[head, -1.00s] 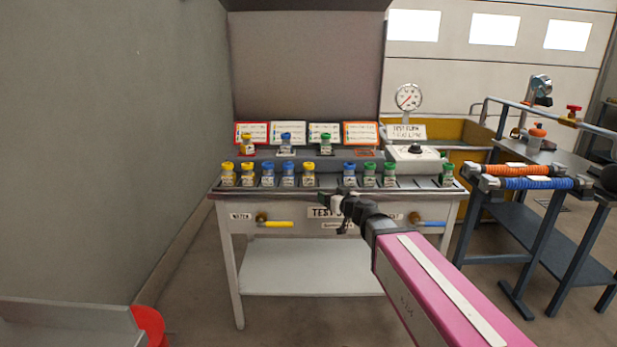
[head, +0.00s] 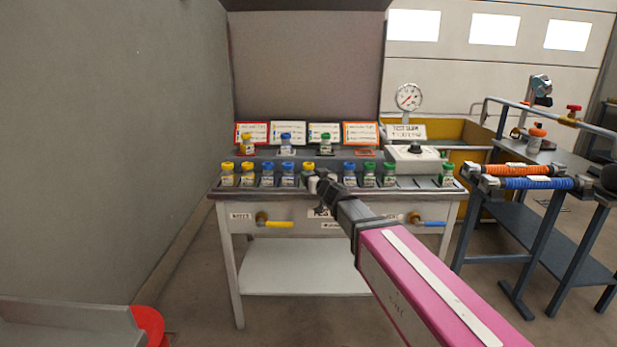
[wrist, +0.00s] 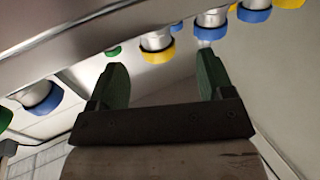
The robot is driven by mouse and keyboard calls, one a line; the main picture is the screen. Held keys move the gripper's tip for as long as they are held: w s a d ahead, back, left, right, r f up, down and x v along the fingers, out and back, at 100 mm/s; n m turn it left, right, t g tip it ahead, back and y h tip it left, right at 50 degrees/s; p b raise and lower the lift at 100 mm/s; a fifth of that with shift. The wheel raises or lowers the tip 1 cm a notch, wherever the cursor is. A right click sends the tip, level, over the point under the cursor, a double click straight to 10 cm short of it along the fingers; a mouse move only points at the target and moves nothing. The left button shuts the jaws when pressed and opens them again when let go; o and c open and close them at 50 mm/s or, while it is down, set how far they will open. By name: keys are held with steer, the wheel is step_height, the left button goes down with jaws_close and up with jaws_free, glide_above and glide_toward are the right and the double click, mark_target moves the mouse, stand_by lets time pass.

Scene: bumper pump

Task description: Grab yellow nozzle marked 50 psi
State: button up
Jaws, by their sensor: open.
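Several yellow-capped nozzles stand on the bench: two at the left end of the front row (head: 227,174) (head: 247,174), one mid-row (head: 308,169), and one on the raised back shelf (head: 247,142). Their small labels are too small to read, so I cannot tell which is marked 50 psi. My gripper (head: 318,183) is at the front edge of the bench, by the mid-row yellow nozzle and partly covering it. In the wrist view my gripper (wrist: 164,80) is open and empty. The yellow nozzle (wrist: 157,42) shows just beyond and between the fingertips, apart from them.
Blue nozzles (head: 288,174) (head: 349,174) stand on either side of the mid-row yellow one; green ones (head: 389,174) are further right. Label cards (head: 289,132) and a gauge (head: 409,97) stand behind. A hose rack with orange and blue hoses (head: 538,183) is at right.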

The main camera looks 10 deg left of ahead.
mark_target(310, 170)
steer(key=x, duration=0.5)
steer(key=shift+w+d, duration=0.2)
steer(key=shift+c, duration=0.3)
steer(key=c, duration=1)
steer(key=shift+s, duration=0.1)
steer(key=shift+c, duration=0.2)
